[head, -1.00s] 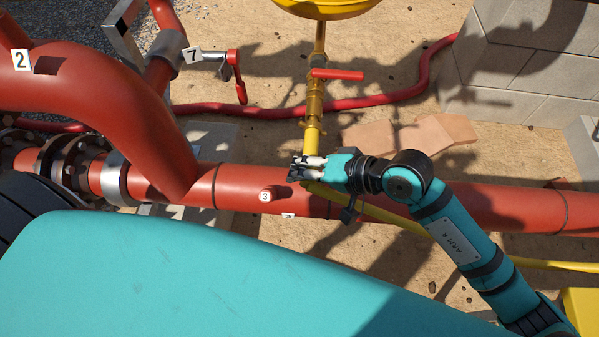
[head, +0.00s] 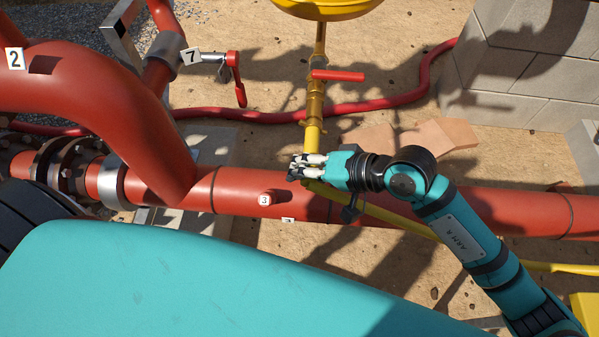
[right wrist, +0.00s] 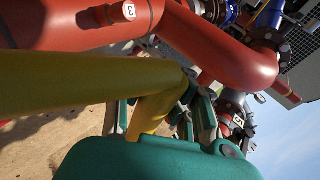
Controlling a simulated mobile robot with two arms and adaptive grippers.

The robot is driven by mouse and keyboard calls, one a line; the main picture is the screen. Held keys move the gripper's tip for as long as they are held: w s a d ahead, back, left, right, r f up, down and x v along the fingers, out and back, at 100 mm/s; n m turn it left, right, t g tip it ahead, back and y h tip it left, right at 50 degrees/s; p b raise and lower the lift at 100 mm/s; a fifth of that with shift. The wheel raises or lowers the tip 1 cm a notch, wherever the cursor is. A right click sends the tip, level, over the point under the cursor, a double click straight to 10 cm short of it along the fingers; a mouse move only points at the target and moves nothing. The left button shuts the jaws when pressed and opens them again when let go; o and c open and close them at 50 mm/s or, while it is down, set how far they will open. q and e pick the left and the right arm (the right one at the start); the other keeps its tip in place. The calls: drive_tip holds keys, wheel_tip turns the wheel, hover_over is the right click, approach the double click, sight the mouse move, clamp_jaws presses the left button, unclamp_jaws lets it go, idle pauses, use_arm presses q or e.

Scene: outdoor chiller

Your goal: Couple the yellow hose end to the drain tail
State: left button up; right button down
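The drain tail (head: 313,133) is the yellow pipe that comes down from the valve with the red lever. My right gripper (head: 303,168) is at its lower end, above the red main pipe. The yellow hose (head: 385,216) rises from the lower right, passes behind my right arm and reaches the gripper. In the right wrist view the hose (right wrist: 80,85) crosses from the left and bends. Its yellow end (right wrist: 155,112) lies between the fingers, which are shut on it. The fingers hide the joint, so I cannot tell whether end and tail are coupled. My left gripper is out of view.
The red main pipe (head: 400,205) runs across under the gripper, with a stub marked 3 (head: 264,199). The red lever (head: 338,75) sticks out right above the tail. A red hose (head: 380,105) lies on the sand. Block walls (head: 530,75) stand at the upper right.

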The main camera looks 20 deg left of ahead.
drive_tip(key=shift+w+a, duration=0.1)
drive_tip(key=shift+w, duration=0.3)
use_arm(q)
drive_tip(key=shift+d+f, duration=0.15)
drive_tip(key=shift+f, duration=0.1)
use_arm(e)
drive_tip(key=c, duration=1.3)
unclamp_jaws()
drive_tip(key=shift+o, duration=0.5)
drive_tip(key=o, duration=0.4)
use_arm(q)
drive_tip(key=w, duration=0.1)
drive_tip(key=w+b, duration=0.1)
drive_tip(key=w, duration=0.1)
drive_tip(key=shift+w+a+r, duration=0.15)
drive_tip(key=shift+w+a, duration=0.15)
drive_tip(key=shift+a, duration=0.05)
use_arm(e)
drive_tip(key=v, duration=0.7)
